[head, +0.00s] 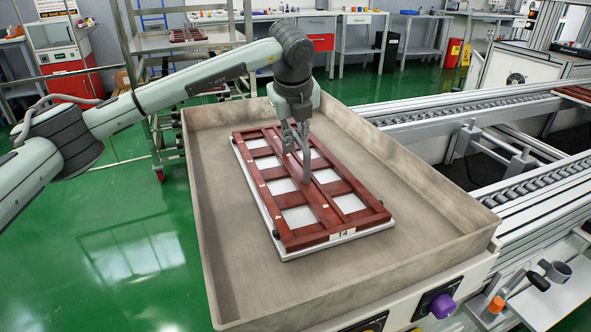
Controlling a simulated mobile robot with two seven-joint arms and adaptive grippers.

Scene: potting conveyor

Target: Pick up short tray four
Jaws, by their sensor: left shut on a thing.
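A red-brown tray (305,241) with several square openings lies flat on a thin white plate (290,255). A white label on its front edge seems to read "14" or "T4". My left gripper (304,172) comes down from above onto the middle of the tray. It is shut on the tray's centre bar, and its fingers hide part of that bar. Any gap between the tray and the white plate is too small to tell. My right gripper is out of view.
A large grey-beige bin (235,292) with raised walls surrounds the tray, with bare floor around it. A roller conveyor (440,130) runs along the right. A metal rack cart (200,40) with similar brown trays (188,34) stands behind left.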

